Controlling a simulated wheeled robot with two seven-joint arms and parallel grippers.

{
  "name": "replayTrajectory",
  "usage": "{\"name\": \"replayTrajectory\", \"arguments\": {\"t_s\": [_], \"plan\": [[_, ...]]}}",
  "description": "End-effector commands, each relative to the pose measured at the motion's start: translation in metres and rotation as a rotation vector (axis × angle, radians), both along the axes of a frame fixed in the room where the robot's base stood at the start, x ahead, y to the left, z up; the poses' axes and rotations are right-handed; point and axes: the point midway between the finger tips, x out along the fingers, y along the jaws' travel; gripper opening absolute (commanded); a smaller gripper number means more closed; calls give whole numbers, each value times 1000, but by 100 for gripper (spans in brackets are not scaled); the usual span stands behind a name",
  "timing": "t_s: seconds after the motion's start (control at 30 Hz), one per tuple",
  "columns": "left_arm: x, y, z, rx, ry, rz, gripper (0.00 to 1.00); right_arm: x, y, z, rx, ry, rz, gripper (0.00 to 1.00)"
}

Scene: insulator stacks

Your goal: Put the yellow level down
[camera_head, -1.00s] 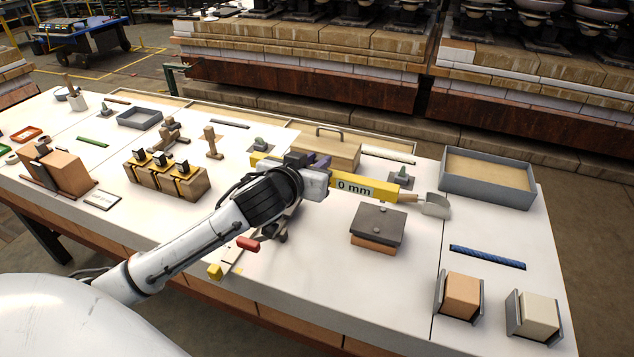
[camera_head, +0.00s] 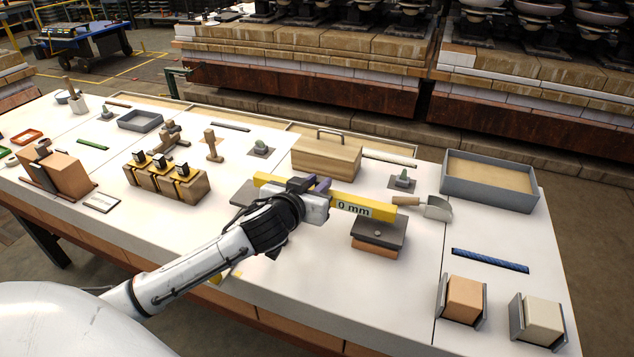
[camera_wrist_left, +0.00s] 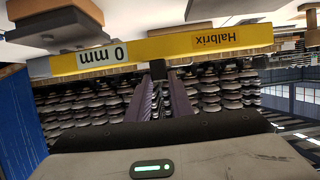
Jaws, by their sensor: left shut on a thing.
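The yellow level (camera_head: 352,206) is a long bar with a "0 mm" label. My left gripper (camera_head: 312,186) is shut on it near its middle and covers part of it. The level's right end is by the back edge of a dark plate on a brick (camera_head: 378,231); its left end is over a grey plate (camera_head: 244,193). I cannot tell whether it touches either. In the left wrist view, the level (camera_wrist_left: 160,52) lies across my fingertips (camera_wrist_left: 160,72), with "0 mm" and "Halbrix" upside down. My right gripper is out of view.
A trowel (camera_head: 436,208) lies close to the level's right end. A wooden box (camera_head: 326,158) stands behind it. Clamped blocks (camera_head: 165,178) are to the left, a grey sand tray (camera_head: 488,180) to the right. The table's front middle (camera_head: 320,280) is bare.

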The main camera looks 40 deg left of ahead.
Motion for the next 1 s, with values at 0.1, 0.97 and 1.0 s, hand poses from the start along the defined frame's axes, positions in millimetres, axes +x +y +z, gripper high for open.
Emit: {"name": "replayTrajectory", "arguments": {"t_s": [0.1, 0.97, 1.0], "plan": [[1, 0, -1, 0, -4, -1, 0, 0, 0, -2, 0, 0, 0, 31], [-43, -11, 24, -2, 1, -2, 39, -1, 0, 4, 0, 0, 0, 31], [-52, -13, 28, -2, 2, -2, 39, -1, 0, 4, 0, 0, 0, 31]]}}
